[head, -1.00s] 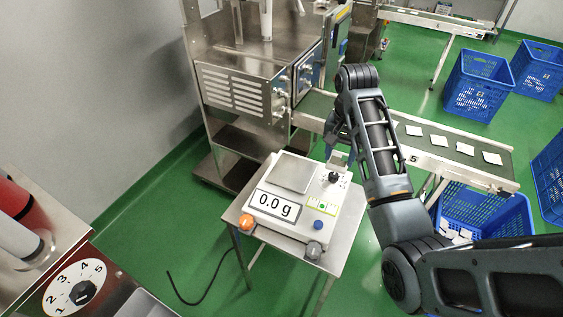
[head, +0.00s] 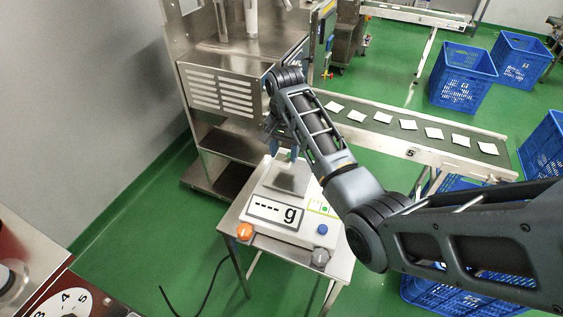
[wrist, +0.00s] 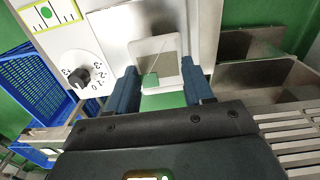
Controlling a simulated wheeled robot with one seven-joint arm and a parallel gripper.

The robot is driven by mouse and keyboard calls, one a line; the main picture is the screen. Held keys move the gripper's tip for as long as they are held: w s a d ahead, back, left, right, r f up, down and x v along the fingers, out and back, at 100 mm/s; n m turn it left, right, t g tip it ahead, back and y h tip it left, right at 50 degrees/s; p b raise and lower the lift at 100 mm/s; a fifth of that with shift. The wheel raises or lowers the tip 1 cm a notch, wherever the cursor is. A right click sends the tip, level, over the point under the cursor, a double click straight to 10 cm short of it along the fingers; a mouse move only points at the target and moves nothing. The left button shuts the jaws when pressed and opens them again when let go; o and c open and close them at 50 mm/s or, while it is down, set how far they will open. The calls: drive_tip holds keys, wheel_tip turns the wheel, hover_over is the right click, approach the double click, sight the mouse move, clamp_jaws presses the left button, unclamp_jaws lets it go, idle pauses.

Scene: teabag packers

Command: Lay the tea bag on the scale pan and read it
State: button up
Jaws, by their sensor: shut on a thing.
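The scale (head: 275,215) stands on a small metal table, and its display (head: 275,212) reads "---- g". Its square metal pan (head: 288,183) is at the back of the scale's top. My gripper (head: 283,155) is over the pan's far part, pointing down. The gripper is shut on the tea bag. The fingers and wrist hide part of it, and I cannot tell whether it touches the pan.
A conveyor (head: 375,128) with several white tea bags runs behind my arm to the right. Blue crates (head: 463,78) stand on the green floor. A steel machine (head: 225,95) rises behind the scale. A dial (head: 65,305) is at the lower left. My arm crosses the scale's right side.

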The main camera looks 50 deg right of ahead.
sight(281, 155)
drive_tip(key=shift+w+a+f, duration=0.2)
drive_tip(key=shift+w+f, duration=0.15)
drive_tip(key=shift+f, duration=1.9)
drive_tip(key=shift+f, duration=0.15)
drive_tip(key=o, duration=1)
wheel_tip(281, 155, up, 12)
drive_tip(key=shift+r+p, duration=0.2)
drive_tip(key=shift+p, duration=0.2)
